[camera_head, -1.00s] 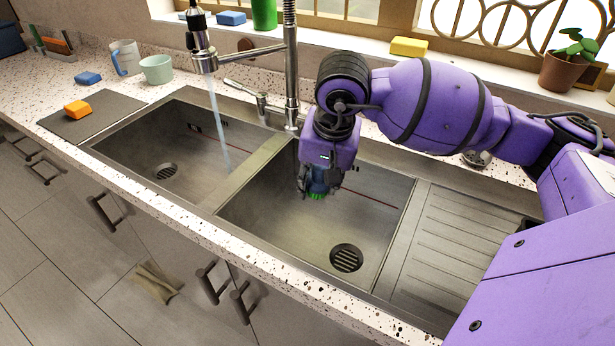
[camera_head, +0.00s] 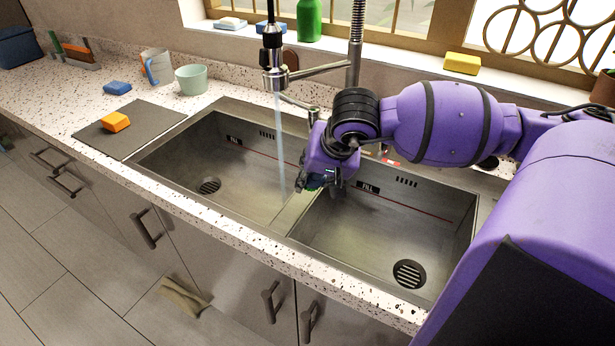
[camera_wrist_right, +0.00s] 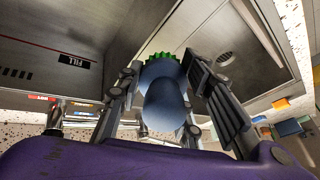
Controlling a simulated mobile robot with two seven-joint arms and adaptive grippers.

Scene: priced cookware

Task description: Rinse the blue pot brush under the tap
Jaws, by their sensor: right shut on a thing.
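My right gripper (camera_head: 322,182) is above the divider between the two sink basins, just right of the falling water. In the right wrist view, the right gripper (camera_wrist_right: 165,85) is shut on the blue pot brush (camera_wrist_right: 163,98), whose green bristles (camera_wrist_right: 160,57) point away from the wrist. In the head view the brush is mostly hidden by the gripper. The tap (camera_head: 274,75) runs a stream of water (camera_head: 281,140) into the left basin (camera_head: 235,170). The brush appears apart from the stream. My left gripper is not in view.
The right basin (camera_head: 370,235) is empty, with a drain. An orange sponge (camera_head: 115,121) lies on a dark mat (camera_head: 140,133) left of the sink. A mug (camera_head: 156,66) and a pale green cup (camera_head: 191,79) stand behind. A yellow sponge (camera_head: 462,63) is on the sill.

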